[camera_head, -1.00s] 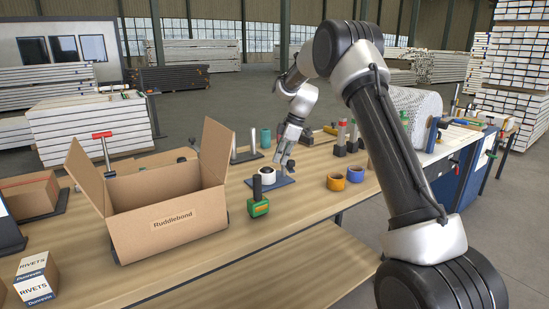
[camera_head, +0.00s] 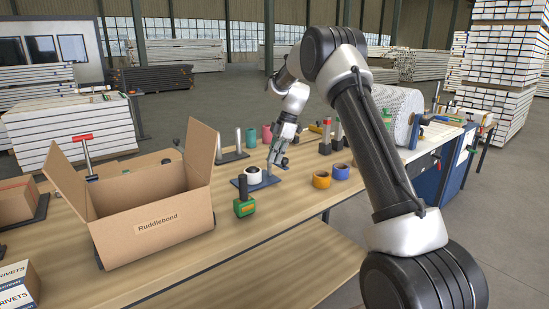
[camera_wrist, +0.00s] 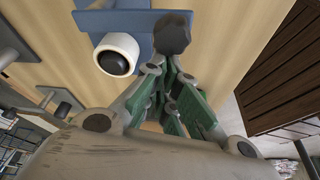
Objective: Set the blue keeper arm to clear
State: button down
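A blue plate (camera_head: 270,182) lies on the workbench with a white ring-shaped part (camera_head: 253,175) on it. The wrist view shows the blue plate (camera_wrist: 113,22) at the top, with the white round part with a black centre (camera_wrist: 115,55). A dark rounded knob (camera_wrist: 172,33) sits at the blue plate's right side; I cannot tell whether it belongs to the blue keeper arm. My gripper (camera_head: 275,160) is low over the plate, right of the white part. In the wrist view my gripper's green fingers (camera_wrist: 172,75) point at the knob; contact and the gap between the tips are unclear.
A green block with a dark handle (camera_head: 243,203) stands in front of the plate. Orange tape (camera_head: 321,180) and blue tape (camera_head: 340,171) lie to the right. An open cardboard box (camera_head: 155,230) fills the left.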

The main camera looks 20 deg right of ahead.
jog(key=shift+d, duration=0.2)
jog(key=a, duration=0.4)
jog(key=v, duration=1)
jog(key=shift+s+a, duration=0.1)
jog(key=shift+a, duration=0.05)
